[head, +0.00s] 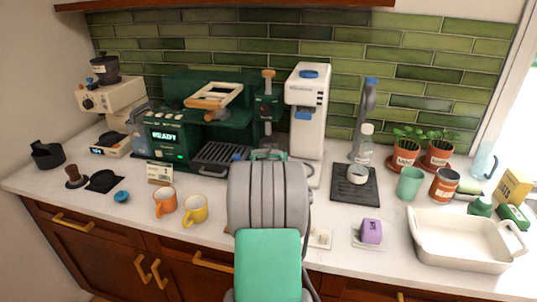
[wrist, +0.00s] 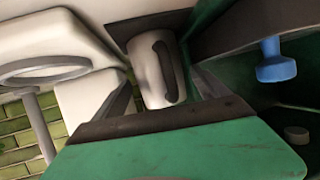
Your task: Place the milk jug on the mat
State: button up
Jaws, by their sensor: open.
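The milk jug (wrist: 152,75) is pale metal with a dark handle; it shows in the wrist view between the fingers of my gripper (wrist: 162,88). The fingers are apart, one on each side of it, and I cannot tell whether they touch it. A dark flat surface (wrist: 132,27) lies at the jug's far end. In the head view my arm hides the jug and most of my gripper (head: 266,155). A small black mat (head: 103,181) lies on the counter at left. A larger dark mat or tray (head: 355,195) at right bears a small round white-topped item.
The green coffee machine (head: 180,118) and white dispenser (head: 308,100) flank my gripper. Orange (head: 165,201) and yellow (head: 195,211) cups stand in front. A purple block (head: 371,231) and white dish (head: 462,245) are at right.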

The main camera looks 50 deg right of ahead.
jog(key=shift+s+a+r, duration=0.25)
jog(key=shift+a, duration=0.05)
jog(key=b+v, duration=0.1)
jog(key=v, duration=1)
jog(key=shift+b, duration=0.35)
jog(key=shift+a, duration=0.1)
